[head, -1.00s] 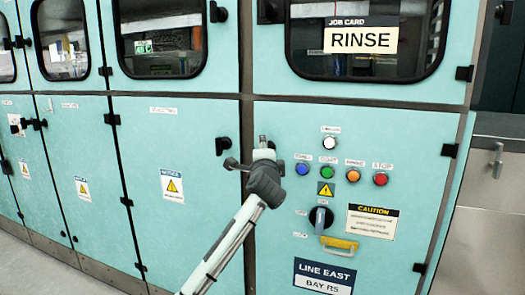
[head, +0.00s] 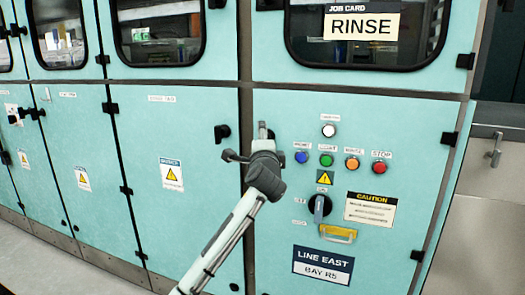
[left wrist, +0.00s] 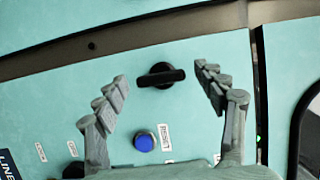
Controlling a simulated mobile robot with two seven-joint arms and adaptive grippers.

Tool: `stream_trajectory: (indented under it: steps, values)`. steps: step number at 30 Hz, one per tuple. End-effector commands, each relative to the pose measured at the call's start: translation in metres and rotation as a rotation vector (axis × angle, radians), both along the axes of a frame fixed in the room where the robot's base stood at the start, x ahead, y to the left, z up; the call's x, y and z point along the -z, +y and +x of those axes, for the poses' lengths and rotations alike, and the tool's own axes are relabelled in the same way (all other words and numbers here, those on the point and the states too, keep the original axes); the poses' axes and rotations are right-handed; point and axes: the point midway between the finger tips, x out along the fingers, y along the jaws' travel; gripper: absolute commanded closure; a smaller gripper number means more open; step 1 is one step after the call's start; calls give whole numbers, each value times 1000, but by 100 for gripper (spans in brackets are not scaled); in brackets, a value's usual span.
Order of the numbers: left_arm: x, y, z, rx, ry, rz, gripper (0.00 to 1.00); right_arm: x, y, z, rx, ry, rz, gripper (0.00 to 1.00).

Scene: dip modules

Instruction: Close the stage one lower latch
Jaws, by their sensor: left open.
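A black latch handle (left wrist: 160,75) sits on the teal lower panel in the left wrist view, its bar running across the picture. My left gripper (left wrist: 164,80) is open, with one finger on each side of the handle and teal gaps between them. It is empty. In the head view my left gripper (head: 248,146) is in front of the panel's left edge, left of the blue button, and hides this handle. Another black latch (head: 222,132) shows on the door to the left. No label in view names stage one. My right gripper is not in view.
The blue button (head: 302,157), also in the left wrist view (left wrist: 144,142), is close to the gripper. Green, orange, red and white buttons, a rotary switch (head: 320,208) and a yellow handle (head: 338,234) are to the right.

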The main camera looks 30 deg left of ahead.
Motion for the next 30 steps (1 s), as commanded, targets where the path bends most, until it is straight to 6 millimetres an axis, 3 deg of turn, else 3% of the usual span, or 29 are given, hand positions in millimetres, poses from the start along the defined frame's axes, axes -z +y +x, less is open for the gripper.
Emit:
stream_trajectory:
  steps: [6, 13, 18, 30]
  values:
    - [0, -30, -39, 4, 0, -2, 29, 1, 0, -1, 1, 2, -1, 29]
    - [0, -51, -70, 2, 0, -1, 29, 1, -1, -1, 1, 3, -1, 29]
    - [0, -57, -79, 1, 0, -2, 29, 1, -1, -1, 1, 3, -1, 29]
    - [-1, -57, -79, 0, 0, -1, 29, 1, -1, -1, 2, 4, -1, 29]
